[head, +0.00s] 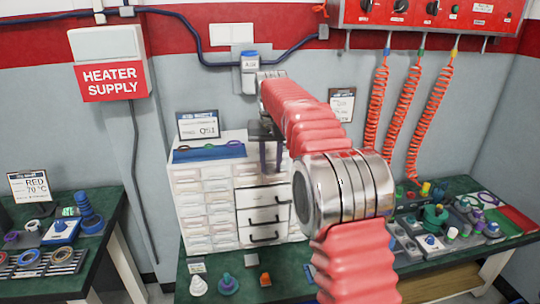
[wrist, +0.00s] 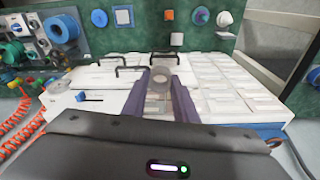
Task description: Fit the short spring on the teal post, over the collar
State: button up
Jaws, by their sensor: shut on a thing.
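My gripper (head: 270,155) hangs in front of the white drawer cabinet, high above the bench, its two dark fingers pointing down. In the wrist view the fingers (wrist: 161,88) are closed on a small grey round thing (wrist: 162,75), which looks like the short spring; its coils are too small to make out. Another teal-green piece (head: 435,215) stands among the parts on the right. I cannot tell which of them is the teal post with the collar.
The white drawer cabinet (head: 205,205) stands directly behind and below my gripper, with a tray of rings on top. An orange block (head: 265,279) and a white knob (head: 198,286) are on the front bench. Red coiled hoses (head: 404,105) hang at the right. The left bench (head: 108,200) holds more parts.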

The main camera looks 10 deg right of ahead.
jog(key=s+f+n, duration=0.2)
jog(key=s+f, duration=0.7)
jog(key=f, duration=0.4)
jog(key=shift+s+d, duration=0.3)
jog(key=shift+s, duration=0.05)
jog(key=shift+s, duration=0.1)
